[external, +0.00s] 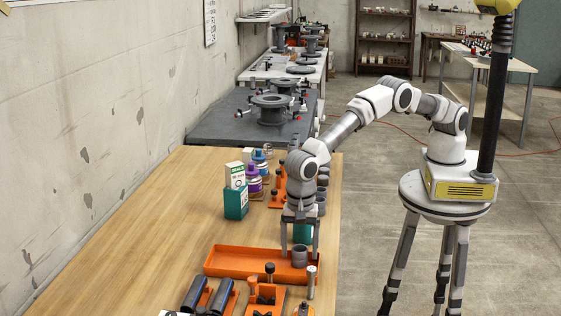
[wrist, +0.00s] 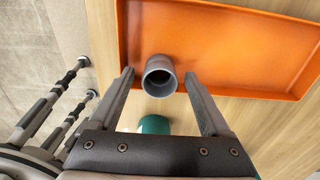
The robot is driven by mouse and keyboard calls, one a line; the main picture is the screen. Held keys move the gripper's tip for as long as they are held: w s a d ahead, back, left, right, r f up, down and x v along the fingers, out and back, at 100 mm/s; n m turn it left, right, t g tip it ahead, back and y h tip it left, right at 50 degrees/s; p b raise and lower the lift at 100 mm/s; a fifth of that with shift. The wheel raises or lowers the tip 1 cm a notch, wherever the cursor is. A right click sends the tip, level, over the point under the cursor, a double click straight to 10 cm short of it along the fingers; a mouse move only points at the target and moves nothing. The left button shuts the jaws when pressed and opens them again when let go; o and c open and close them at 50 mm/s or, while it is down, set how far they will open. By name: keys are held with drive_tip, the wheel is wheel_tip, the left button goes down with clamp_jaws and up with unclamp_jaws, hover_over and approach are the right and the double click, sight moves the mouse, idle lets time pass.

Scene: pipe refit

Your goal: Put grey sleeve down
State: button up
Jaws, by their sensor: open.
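The grey sleeve (external: 299,257) stands upright at the right part of the orange tray (external: 245,263). In the wrist view the sleeve (wrist: 159,78) shows its open end, and its outline overlaps the rim of the tray (wrist: 220,45). My gripper (external: 299,246) is directly above the sleeve and points down. In the wrist view my gripper's fingers (wrist: 159,75) are spread to either side of the sleeve, with visible gaps. The sleeve's base is partly hidden by the tray's rim in the external view.
A teal object (external: 303,233) stands close behind my gripper. A teal box (external: 236,204) and bottles (external: 254,187) stand farther back. The table's left is clear.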

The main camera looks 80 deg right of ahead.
wheel_tip(320, 180, up, 11)
drive_tip(key=shift+p, duration=0.45)
drive_tip(key=shift+d, duration=0.1)
drive_tip(key=w+d+r+n+t+y, duration=0.1)
drive_tip(key=w+d+r+n, duration=0.25)
drive_tip(key=d+r, duration=1.1)
drive_tip(key=s+d+r+n+t, duration=0.1)
drive_tip(key=s+d+r+n, duration=0.15)
drive_tip(key=d, duration=0.45)
drive_tip(key=s+d+r+n, duration=0.2)
drive_tip(key=d+r, duration=0.2)
drive_tip(key=d, duration=0.4)
drive_tip(key=s+d+r+n+t, duration=0.2)
drive_tip(key=s+d+n, duration=0.3)
drive_tip(key=s+d, duration=0.65)
drive_tip(key=s+d+f+n, duration=0.2)
drive_tip(key=s+d, duration=0.1)
drive_tip(key=s, duration=0.2)
drive_tip(key=s+d+f+n+t+h, duration=0.1)
drive_tip(key=s+d+f+n, duration=0.1)
drive_tip(key=s, duration=0.3)
drive_tip(key=shift+d+f+n+t, duration=0.3)
drive_tip(key=shift+d+n, duration=0.2)
drive_tip(key=shift+d, duration=0.35)
